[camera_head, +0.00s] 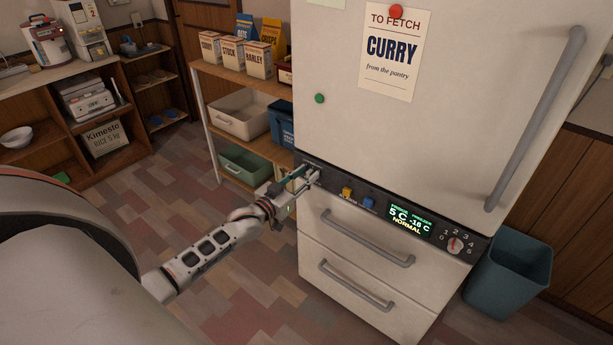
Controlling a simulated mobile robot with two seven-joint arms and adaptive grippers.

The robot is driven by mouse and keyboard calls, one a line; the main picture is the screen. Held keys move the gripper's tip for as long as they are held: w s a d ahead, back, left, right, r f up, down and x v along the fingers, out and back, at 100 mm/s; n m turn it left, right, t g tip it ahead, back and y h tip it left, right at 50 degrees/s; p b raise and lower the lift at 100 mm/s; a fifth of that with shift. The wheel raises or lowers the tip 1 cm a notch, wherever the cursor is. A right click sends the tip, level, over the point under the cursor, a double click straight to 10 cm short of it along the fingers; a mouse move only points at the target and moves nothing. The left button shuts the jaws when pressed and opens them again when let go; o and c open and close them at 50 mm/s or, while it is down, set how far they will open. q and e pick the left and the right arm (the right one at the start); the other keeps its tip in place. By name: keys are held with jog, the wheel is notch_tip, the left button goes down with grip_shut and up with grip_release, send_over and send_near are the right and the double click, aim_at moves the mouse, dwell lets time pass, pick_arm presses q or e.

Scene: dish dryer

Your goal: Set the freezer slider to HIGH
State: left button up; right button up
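The dark control panel (330,182) runs across the white fridge below its upper door. A yellow control (347,192) and a blue control (368,202) sit on it. The lit display (410,221) reads 5 C, -18 C and NORMAL. I cannot pick out the freezer slider for certain; the left end of the panel is partly hidden by my gripper. My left gripper (312,177) is at that left end, close to the panel, left of the yellow control. Whether it touches anything there, or is open or shut, I cannot tell. My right gripper is out of view.
A numbered dial (455,245) is at the panel's right end. Drawer handles (365,240) stick out below the panel, and a long door handle (540,115) above. A shelf (205,130) with boxes and bins stands left of the fridge. A blue bin (510,270) stands right.

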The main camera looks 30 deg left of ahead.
aim_at(321, 173)
pick_arm(q)
jog(key=shift+w, duration=0.1)
grip_shut()
jog(key=d+p, duration=0.1)
jog(key=d, duration=0.2)
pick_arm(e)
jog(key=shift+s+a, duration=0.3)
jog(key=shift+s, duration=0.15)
pick_arm(q)
grip_release()
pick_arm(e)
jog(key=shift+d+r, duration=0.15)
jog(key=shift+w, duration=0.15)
